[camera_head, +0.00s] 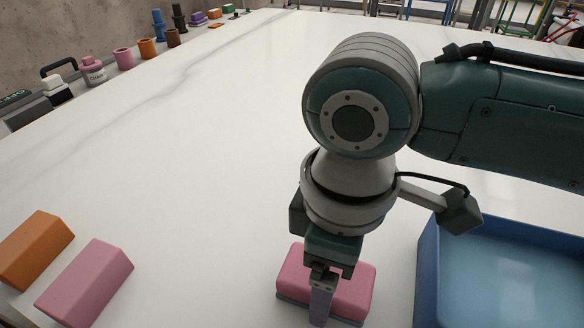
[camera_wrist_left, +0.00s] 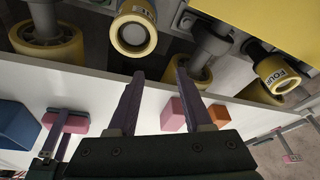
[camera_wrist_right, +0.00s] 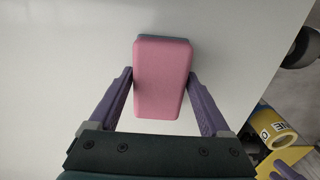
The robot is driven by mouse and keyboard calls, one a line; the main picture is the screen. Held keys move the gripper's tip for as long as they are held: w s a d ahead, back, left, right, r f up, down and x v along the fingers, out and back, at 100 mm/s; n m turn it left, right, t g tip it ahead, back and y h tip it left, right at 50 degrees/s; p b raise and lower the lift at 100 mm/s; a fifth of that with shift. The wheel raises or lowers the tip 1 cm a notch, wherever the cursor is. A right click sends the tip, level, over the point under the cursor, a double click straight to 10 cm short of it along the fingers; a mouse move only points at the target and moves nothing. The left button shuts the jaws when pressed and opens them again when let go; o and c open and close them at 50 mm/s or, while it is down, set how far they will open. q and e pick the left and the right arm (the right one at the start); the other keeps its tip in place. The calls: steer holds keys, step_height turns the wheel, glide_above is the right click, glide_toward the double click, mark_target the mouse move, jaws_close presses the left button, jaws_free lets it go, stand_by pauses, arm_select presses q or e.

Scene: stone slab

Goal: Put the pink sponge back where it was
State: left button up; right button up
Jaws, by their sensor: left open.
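One pink sponge with a grey underside (camera_head: 345,285) is at the near middle of the white slab. It also shows in the right wrist view (camera_wrist_right: 162,80), between the fingers of my right gripper (camera_wrist_right: 161,75). The fingertips are at its two long sides; I cannot tell whether they press on it. In the head view one finger hides part of its front. My left gripper (camera_wrist_left: 160,75) is open and empty in its wrist view. A second pink block (camera_head: 85,283) lies at the near left beside an orange block (camera_head: 37,250).
A blue tray (camera_head: 427,270) stands right of the sponge. Cups, a pink jar (camera_head: 93,72) and small items line the far left edge. The middle of the slab (camera_head: 200,150) is clear. Yellow rollers (camera_wrist_left: 135,30) show beyond the slab edge.

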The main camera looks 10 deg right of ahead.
steer(key=shift+o, duration=1.2)
steer(key=shift+r, duration=0.1)
step_height(320, 180, up, 12)
steer(key=p, duration=0.3)
